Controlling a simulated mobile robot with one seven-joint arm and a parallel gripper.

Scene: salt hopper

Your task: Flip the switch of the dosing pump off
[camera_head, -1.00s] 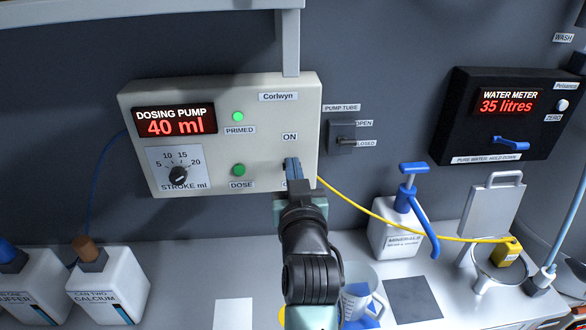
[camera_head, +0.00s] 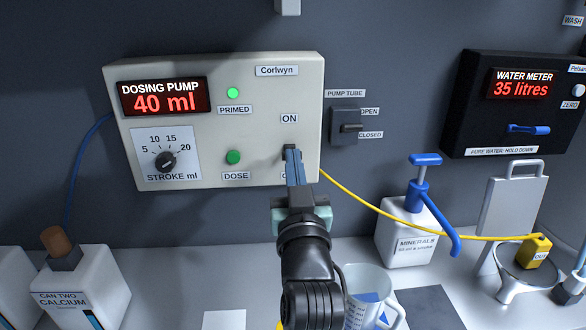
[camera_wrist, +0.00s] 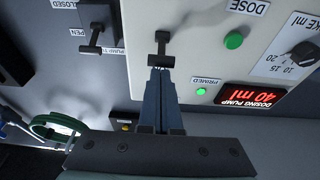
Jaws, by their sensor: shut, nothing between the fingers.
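The dosing pump (camera_head: 262,95) is a pale box on the wall with a red 40 ml readout and a lit green PRIMED lamp. Its switch (camera_wrist: 161,60) is a small black lever with a crossbar, clear in the wrist view. In the head view my fingers mostly cover the switch, below the ON label (camera_head: 289,118); the label under it is largely hidden. My gripper (camera_head: 291,150) is shut and empty, its blue fingertips at the switch. In the wrist view the fingertips (camera_wrist: 162,72) meet the crossbar's edge; whether they touch it I cannot tell.
The pump tube valve (camera_head: 348,127) sits close to the right of the pump. A yellow tube (camera_head: 380,219) runs right from the pump. A minerals bottle (camera_head: 405,240), a measuring jug (camera_head: 368,300) and a calcium can (camera_head: 85,290) stand on the counter below.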

